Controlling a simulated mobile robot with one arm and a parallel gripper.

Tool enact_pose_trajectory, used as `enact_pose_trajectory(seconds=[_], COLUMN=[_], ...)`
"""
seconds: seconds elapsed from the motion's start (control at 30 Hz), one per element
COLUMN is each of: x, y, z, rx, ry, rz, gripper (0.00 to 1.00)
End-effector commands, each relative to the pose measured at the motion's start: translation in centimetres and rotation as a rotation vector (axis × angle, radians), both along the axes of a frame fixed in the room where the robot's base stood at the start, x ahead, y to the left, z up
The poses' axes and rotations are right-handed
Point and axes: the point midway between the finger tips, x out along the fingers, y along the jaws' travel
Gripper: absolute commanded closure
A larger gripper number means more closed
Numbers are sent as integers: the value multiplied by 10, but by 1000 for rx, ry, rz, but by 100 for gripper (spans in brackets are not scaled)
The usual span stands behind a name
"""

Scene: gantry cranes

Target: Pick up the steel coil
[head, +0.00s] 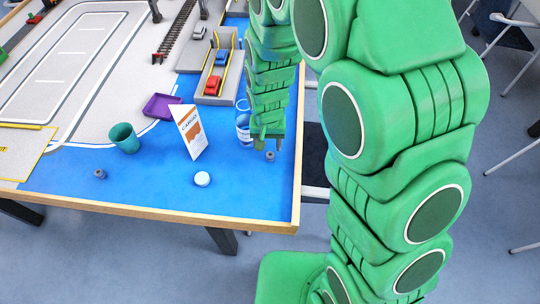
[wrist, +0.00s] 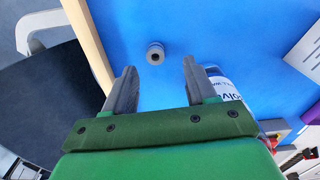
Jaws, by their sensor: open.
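A small grey steel coil (head: 270,156) sits on the blue table top near its right edge. In the wrist view the coil (wrist: 155,54) shows a dark hole in its middle and stands just beyond my fingertips, roughly centred between them. My gripper (wrist: 159,70) is open and empty, with one grey finger on each side. In the head view my gripper (head: 268,145) points down just above the coil, apart from it. A second small grey cylinder (head: 100,173) lies at the left front of the blue area.
A white-and-blue labelled cylinder (head: 243,128) stands close beside my gripper, also in the wrist view (wrist: 222,88). A cargo sign (head: 190,132), a white disc (head: 202,179), a teal cup (head: 124,138) and a purple tray (head: 162,106) stand left. A wooden rim (head: 298,150) edges the table.

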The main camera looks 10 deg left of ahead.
Motion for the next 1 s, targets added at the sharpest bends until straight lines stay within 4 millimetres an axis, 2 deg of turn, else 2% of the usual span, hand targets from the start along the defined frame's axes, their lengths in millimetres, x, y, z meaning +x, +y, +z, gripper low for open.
enact_pose_trajectory(seconds=[0.43,0.77,1.0], x=[-1,-1,-1], y=[-7,-6,-6], z=[-43,-48,-48], rx=[-1,0,0], ry=[3,1,1], rz=[0,0,0], gripper=[44,44,81])
